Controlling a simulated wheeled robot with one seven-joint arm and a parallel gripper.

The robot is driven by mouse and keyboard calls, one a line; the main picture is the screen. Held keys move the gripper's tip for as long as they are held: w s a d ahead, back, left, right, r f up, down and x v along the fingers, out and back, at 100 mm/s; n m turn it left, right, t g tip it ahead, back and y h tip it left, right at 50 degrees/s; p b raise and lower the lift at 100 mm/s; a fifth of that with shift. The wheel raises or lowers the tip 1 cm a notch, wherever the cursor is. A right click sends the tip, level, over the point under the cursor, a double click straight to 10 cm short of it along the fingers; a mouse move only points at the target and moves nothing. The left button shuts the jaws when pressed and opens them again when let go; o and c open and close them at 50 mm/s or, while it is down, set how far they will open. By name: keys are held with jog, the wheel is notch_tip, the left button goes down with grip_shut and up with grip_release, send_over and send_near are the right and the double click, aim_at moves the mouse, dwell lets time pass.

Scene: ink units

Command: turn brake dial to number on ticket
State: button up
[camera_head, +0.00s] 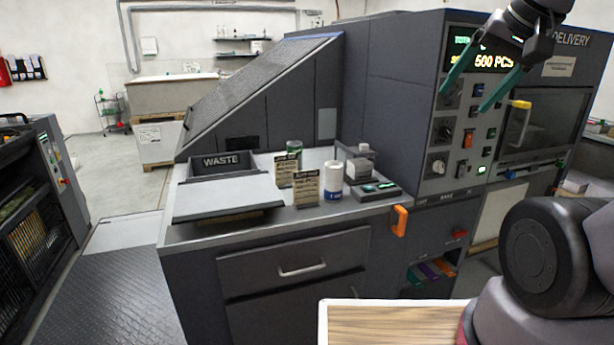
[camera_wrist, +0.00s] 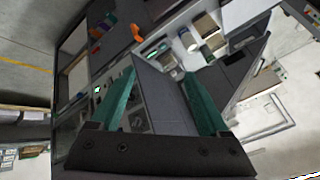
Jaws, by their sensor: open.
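My gripper (camera_head: 463,101) is open and empty, with green fingers, in front of the upper control panel (camera_head: 463,142) at the right of the head view. It also shows in the wrist view (camera_wrist: 160,72). The panel carries round dials, one upper dial (camera_head: 445,132) and one lower dial with a pale surround (camera_head: 439,163); their labels are too small to read, so I cannot tell which is the brake dial.
A green display (camera_head: 488,61) reads 500 PCS. An orange handle (camera_head: 400,220) sticks out at the counter's right corner. A waste tray (camera_head: 222,162), a white bottle (camera_head: 333,181) and a small device (camera_head: 376,191) are on the counter. A wooden-topped surface (camera_head: 390,325) is at front.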

dwell(0.4)
jog(key=w+a+f+m+g+y, duration=0.4)
jog(key=w+f+m+y, duration=0.15)
jog(key=m, duration=0.35)
jog(key=m+t+h, duration=0.1)
jog(key=m+t, duration=1.3)
jog(key=m, duration=1.4)
send_near(450, 134)
jog(key=x, duration=0.9)
jog(key=shift+w, duration=0.3)
